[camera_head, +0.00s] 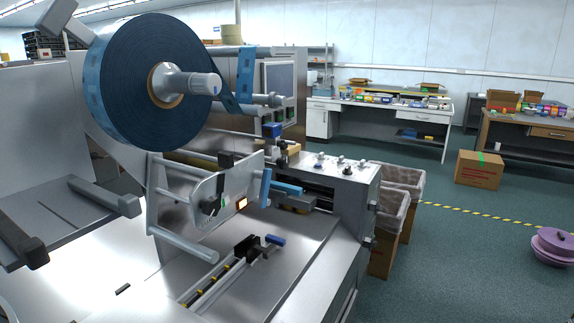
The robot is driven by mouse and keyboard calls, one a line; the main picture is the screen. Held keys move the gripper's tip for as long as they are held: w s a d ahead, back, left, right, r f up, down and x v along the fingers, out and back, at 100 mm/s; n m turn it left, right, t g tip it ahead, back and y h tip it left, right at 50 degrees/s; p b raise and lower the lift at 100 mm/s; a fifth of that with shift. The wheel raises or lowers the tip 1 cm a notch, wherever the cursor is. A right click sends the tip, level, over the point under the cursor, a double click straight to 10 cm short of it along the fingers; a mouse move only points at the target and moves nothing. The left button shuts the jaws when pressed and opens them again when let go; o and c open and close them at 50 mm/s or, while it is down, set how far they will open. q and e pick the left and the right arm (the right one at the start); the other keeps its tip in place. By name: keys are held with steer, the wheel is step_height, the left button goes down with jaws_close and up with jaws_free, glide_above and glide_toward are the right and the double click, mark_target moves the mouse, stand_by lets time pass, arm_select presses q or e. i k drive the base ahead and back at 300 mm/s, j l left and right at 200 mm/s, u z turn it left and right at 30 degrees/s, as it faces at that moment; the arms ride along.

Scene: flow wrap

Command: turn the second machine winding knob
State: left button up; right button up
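The flow wrap machine (305,235) is a bare metal unit filling the left and middle of the head view. Several small silver knobs stand on top of its box, one at the left (320,158) and one at the right (363,166). Two more knobs stick out from its right side, an upper one (373,206) and a lower one (369,242). I cannot tell which is the second winding knob. A large blue film roll (130,75) sits on a spindle (195,83) at the upper left. Neither of my grippers shows in this view.
Two cardboard bins with liners (403,178) stand close to the machine's right side. A closed carton (479,170) and a purple round object (553,246) are on the floor. Worktables (385,105) line the back. The green floor (455,265) at the right is mostly clear.

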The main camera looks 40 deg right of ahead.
mark_target(283, 163)
steer(key=l, duration=1.45)
